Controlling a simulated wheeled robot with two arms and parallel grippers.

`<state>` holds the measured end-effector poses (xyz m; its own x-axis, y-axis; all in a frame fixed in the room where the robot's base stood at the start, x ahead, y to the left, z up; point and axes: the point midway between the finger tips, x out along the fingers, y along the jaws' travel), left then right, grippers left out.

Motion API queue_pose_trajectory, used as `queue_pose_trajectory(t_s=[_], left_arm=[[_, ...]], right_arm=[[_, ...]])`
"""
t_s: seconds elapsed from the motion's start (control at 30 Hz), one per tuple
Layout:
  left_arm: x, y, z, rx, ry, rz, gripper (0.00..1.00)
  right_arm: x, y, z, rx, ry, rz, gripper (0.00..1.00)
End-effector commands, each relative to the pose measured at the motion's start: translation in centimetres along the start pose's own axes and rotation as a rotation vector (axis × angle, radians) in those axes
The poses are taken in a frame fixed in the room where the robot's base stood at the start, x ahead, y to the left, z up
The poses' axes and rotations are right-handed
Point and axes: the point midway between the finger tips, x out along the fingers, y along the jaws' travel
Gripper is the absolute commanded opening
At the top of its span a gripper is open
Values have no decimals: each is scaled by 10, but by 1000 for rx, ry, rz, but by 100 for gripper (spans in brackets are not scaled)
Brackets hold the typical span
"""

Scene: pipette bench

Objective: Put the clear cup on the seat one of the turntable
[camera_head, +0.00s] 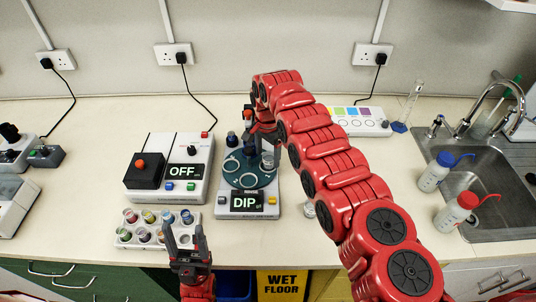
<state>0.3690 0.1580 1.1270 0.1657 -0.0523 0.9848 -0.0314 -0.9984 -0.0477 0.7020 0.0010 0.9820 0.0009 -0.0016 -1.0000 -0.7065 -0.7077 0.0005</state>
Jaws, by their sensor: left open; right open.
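The turntable (247,180) is a teal disc with round seats on a grey unit whose display reads DIP. A small clear cup (268,161) stands at the disc's right edge, just below my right gripper (262,140). I cannot read which seat it is at. My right gripper is open; its arm reaches in from the right and partly hides the turntable's back. Dark-topped vials (232,140) stand at the disc's back left. My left gripper (187,236) is open and empty, in front of the turntable unit's left side, at the rack's front edge.
A rack (125,236) of several coloured vials stands at front left. Behind it is a box with an OFF display (190,160). A small pale round item (309,209) is partly beside my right arm. A sink (490,180) and two wash bottles are at right.

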Motion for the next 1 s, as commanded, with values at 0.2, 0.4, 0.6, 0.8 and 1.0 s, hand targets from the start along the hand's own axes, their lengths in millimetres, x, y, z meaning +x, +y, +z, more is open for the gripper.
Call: queue_pose_trajectory(t_s=[0.2,0.4,0.6,0.8,1.0], left_arm=[[29,-1,-5,0,0,0,61],[28,-1,-5,0,0,0,61],[29,-2,-5,0,0,0,61],[29,-1,-5,0,0,0,61],[29,-2,-5,0,0,0,61]], right_arm=[[-47,0,-1,0,1,-2,82],[-88,-2,-1,-1,4,-7,82],[-108,0,0,0,0,0,82],[-108,0,0,0,-1,0,82],[-108,0,0,0,0,0,82]])
